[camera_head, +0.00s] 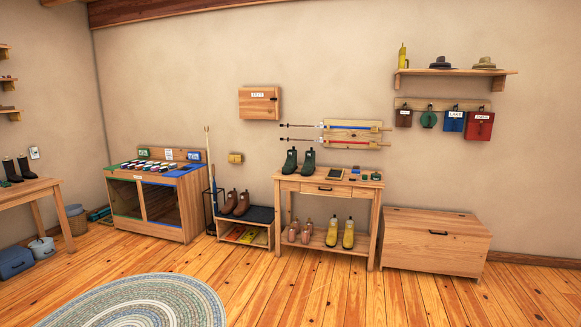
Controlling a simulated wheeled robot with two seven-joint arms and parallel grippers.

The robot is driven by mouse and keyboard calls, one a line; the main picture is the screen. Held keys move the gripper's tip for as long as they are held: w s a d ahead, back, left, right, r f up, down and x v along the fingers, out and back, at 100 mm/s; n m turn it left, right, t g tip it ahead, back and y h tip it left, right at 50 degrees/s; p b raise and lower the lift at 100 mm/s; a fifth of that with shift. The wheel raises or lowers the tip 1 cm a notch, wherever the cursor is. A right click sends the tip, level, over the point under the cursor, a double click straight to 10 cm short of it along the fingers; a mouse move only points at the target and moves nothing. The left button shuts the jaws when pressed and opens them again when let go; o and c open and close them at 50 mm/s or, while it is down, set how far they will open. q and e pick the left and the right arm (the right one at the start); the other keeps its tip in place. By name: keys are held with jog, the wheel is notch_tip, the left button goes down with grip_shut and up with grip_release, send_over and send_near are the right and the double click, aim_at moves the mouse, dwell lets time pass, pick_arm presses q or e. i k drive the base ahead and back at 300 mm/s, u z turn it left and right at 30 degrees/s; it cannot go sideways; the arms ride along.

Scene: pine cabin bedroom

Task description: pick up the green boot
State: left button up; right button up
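A pair of dark green ankle boots stands upright on top of the wooden side table (315,187), toward its left end. The left green boot (290,162) and the right green boot (309,161) are side by side, a little apart. Neither of my grippers shows in the head view, and the boots are some way off across the floor.
Small items lie right of the boots. Pink boots (300,231) and yellow boots (348,233) stand on the table's lower shelf. A bench with brown boots (235,202) is left, a wooden chest (434,241) right. Open floor and an oval rug (140,303) lie in front.

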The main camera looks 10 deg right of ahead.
aim_at(290, 166)
jog(key=z, duration=0.3)
jog(key=i, duration=2.85)
jog(key=z, duration=0.55)
jog(key=i, duration=2.25)
jog(key=z, duration=0.1)
